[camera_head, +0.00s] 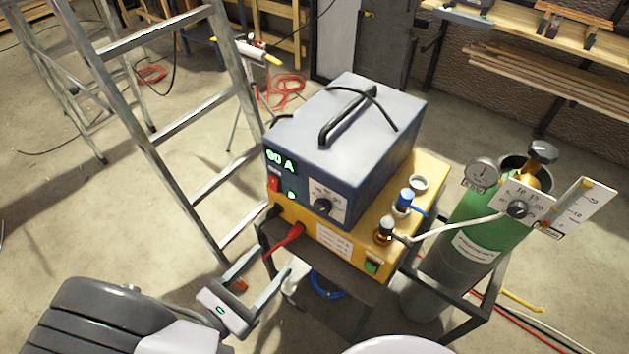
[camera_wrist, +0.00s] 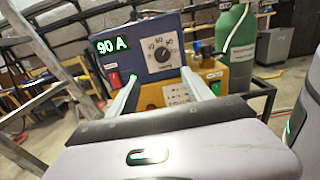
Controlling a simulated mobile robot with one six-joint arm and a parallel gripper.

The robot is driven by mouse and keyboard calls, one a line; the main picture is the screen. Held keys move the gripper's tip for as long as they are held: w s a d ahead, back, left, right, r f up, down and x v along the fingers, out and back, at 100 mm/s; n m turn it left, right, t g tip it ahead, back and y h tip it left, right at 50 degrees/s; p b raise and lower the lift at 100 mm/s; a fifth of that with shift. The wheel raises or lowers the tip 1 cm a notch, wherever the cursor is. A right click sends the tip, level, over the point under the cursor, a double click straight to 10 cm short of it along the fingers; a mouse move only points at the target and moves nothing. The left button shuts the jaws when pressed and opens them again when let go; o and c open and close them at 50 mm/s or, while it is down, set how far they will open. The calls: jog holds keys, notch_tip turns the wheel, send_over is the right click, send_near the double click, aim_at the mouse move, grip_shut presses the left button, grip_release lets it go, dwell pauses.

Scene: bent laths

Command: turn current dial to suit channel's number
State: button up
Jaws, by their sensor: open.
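The blue welding power box (camera_head: 340,140) sits on a yellow unit (camera_head: 345,235) on a cart. Its front has a black current dial (camera_head: 323,205) on a white scale plate, a red switch (camera_head: 273,184) and a green display (camera_head: 280,161) reading 90 A. In the wrist view the dial (camera_wrist: 161,54) and the 90 A display (camera_wrist: 112,45) are ahead, beyond the fingers. My gripper (camera_head: 265,279) is open and empty, in front of and below the box, apart from the dial. A white label (camera_head: 333,241) on the yellow unit is too small to read.
A green gas cylinder (camera_head: 487,225) with a gauge (camera_head: 482,172) and a scale plate with knob (camera_head: 517,208) stands right of the cart. A ladder (camera_head: 180,125) stands close on the left. A red cable plug (camera_head: 290,236) sticks out of the yellow unit near my gripper.

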aim_at(320, 210)
jog(key=b+x, duration=0.4)
jog(key=x, duration=1.1)
jog(key=shift+s+d+f, duration=0.1)
jog(key=shift+s+d, duration=0.05)
jog(key=shift+d, duration=0.1)
jog(key=shift+w+d, duration=0.2)
jog(key=shift+w, duration=0.15)
grip_shut()
